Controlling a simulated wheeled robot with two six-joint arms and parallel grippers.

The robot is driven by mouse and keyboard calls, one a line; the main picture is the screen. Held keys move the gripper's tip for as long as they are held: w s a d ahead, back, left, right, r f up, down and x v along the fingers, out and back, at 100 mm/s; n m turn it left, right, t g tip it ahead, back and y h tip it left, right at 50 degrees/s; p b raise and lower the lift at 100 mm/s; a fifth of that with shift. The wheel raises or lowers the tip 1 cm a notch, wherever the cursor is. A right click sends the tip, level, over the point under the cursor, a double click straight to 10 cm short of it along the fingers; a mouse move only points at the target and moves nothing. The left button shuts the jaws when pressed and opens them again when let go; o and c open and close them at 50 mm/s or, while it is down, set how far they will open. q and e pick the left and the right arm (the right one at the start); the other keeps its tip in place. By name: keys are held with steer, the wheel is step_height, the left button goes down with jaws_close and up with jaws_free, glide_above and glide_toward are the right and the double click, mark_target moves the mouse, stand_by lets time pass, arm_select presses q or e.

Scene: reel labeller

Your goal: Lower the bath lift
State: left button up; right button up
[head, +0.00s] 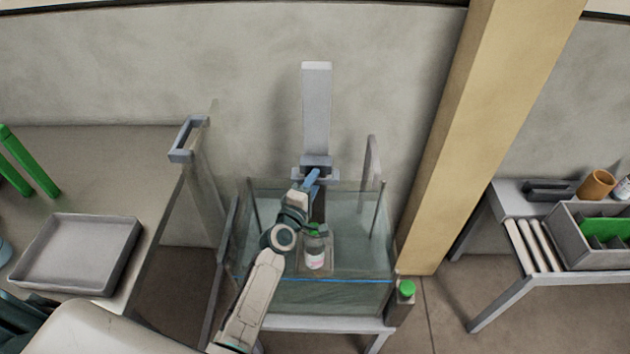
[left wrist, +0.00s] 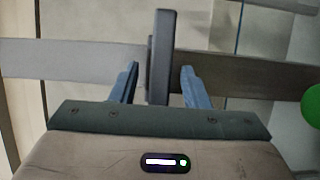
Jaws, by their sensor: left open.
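The bath is a clear glass tank (head: 345,297) in the middle of the head view. The lift's grey column (head: 316,105) stands behind it, with a grey carriage (head: 316,161) low on it. My left gripper (head: 314,177) is open at the carriage. In the left wrist view its blue fingers (left wrist: 159,88) stand either side of a dark upright handle (left wrist: 160,50), with gaps visible. My left arm partly hides the tank. My right gripper is out of view.
A left bench (head: 100,160) holds a grey tray (head: 80,255) and green rods (head: 35,165). A green knob (head: 407,287) sits at the tank's right front corner. A wooden post (head: 480,130) stands right of the tank. A right table (head: 508,200) holds a grey bin (head: 585,255).

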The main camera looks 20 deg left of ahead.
arm_select(q)
steer(key=s+a, duration=0.1)
steer(key=s, duration=0.8)
steer(key=shift+s+b, duration=0.15)
steer(key=shift+b, duration=0.3)
